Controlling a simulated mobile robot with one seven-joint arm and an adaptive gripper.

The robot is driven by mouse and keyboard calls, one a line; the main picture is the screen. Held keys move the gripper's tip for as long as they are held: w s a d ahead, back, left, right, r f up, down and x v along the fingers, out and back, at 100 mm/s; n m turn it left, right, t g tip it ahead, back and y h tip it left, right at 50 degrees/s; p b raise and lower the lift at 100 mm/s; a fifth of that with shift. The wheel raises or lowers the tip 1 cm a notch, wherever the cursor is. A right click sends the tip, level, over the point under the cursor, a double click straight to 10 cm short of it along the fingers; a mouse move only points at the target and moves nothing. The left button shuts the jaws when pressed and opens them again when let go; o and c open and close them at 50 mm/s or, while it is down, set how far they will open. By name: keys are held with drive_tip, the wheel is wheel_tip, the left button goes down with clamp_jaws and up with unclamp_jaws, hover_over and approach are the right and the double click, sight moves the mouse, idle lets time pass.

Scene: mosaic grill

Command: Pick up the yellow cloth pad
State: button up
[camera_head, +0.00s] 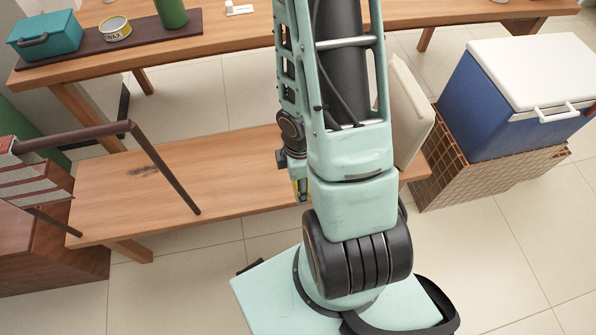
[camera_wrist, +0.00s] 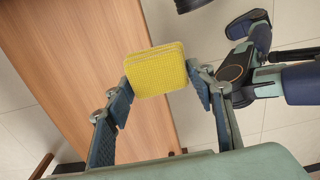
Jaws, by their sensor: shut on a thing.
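The yellow cloth pad (camera_wrist: 157,70) is a small square with a woven texture. In the wrist view it sits between the two fingertips of my gripper (camera_wrist: 160,84), which is shut on it. The wooden bench (camera_wrist: 95,50) lies behind and below the pad in that view. In the head view my arm hides most of my gripper (camera_head: 300,188). I cannot tell the exact height of the pad above the bench.
A wooden table (camera_head: 230,35) at the back holds a teal box (camera_head: 45,38), a wax tin (camera_head: 116,29) and a green container (camera_head: 171,12). The bench's left part is mostly clear.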

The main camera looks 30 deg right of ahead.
drive_tip(key=s+r+p, duration=0.1)
drive_tip(key=p, duration=0.3)
drive_tip(key=shift+s+d+r, duration=0.1)
drive_tip(key=shift+s+r, duration=0.25)
drive_tip(key=shift+s+a+p, duration=0.25)
drive_tip(key=shift+s+p, duration=0.25)
drive_tip(key=shift+p, duration=0.5)
drive_tip(key=shift+s+r+p, duration=0.1)
drive_tip(key=shift+s+p, duration=0.35)
drive_tip(key=shift+p, duration=0.35)
